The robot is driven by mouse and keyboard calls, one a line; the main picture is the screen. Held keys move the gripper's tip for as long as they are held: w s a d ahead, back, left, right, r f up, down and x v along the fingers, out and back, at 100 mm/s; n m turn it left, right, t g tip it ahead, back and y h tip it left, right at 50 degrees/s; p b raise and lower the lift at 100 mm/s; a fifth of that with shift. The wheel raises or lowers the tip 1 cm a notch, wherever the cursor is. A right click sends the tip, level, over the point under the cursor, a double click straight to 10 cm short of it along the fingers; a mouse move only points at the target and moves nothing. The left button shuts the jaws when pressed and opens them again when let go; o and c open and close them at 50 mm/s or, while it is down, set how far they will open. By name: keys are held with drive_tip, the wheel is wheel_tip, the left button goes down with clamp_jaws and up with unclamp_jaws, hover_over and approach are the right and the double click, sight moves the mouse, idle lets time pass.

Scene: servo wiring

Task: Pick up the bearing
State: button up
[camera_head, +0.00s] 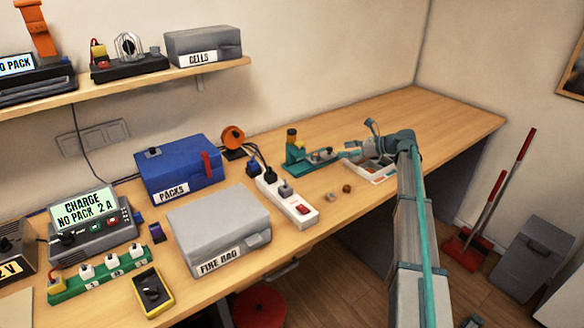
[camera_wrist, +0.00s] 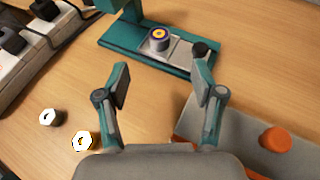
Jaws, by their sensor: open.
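A short round piece with a yellow face and a dark purple rim (camera_wrist: 159,40), apparently the bearing, sits on a light plate of the teal fixture (camera_wrist: 118,38). The fixture also shows in the head view (camera_head: 297,167), where the small round piece is hard to make out. My gripper (camera_wrist: 161,80) is open and empty. In the wrist view its fingers are spread below the round piece, apart from it. In the head view my gripper (camera_head: 361,141) is just right of the fixture.
Two small nut-like pieces, one silver (camera_wrist: 50,117) and one brass (camera_wrist: 83,141), lie on the bench left of my gripper. A pale tray (camera_wrist: 232,135) with an orange knob-like piece (camera_wrist: 275,140) is at right. A white power strip (camera_head: 300,210) stands left of the fixture.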

approach(316, 154)
drive_tip(key=p+x, duration=0.1)
drive_tip(key=x, duration=0.2)
drive_tip(key=shift+a+r, duration=0.1)
drive_tip(key=shift+a, duration=0.05)
drive_tip(key=shift+p+x, duration=0.85)
drive_tip(key=shift+x, duration=2.15)
clamp_jaws()
